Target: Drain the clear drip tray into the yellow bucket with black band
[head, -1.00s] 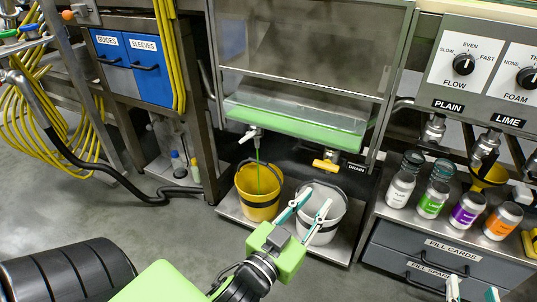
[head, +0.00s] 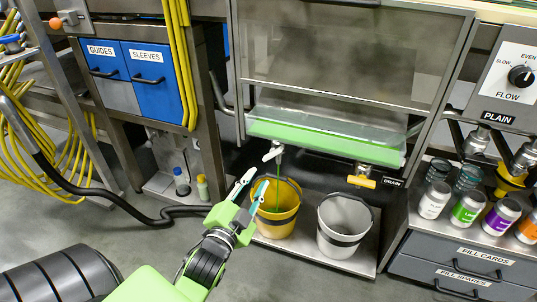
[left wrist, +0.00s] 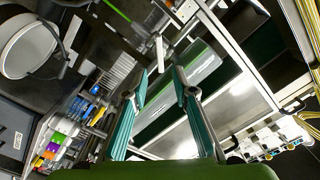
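The clear drip tray (head: 335,124) with green liquid hangs under the cabinet in the head view. A white-handled tap (head: 272,153) is at its left end, and a thin green stream falls from it into the yellow bucket with black band (head: 287,190). My left gripper (head: 252,192) is open and empty, in front of the bucket's left side in the picture; whether it touches the bucket cannot be told. The left wrist view shows its two fingers (left wrist: 161,84) spread apart, with the tray beyond. My right gripper is not in view.
A white bucket with a dark band (head: 345,225) stands to the right on the same low shelf (head: 330,262). A yellow-handled valve (head: 362,182) labelled DRAIN is above it. Several bottles (head: 468,208) stand at right. A black hose (head: 150,218) lies on the floor at left.

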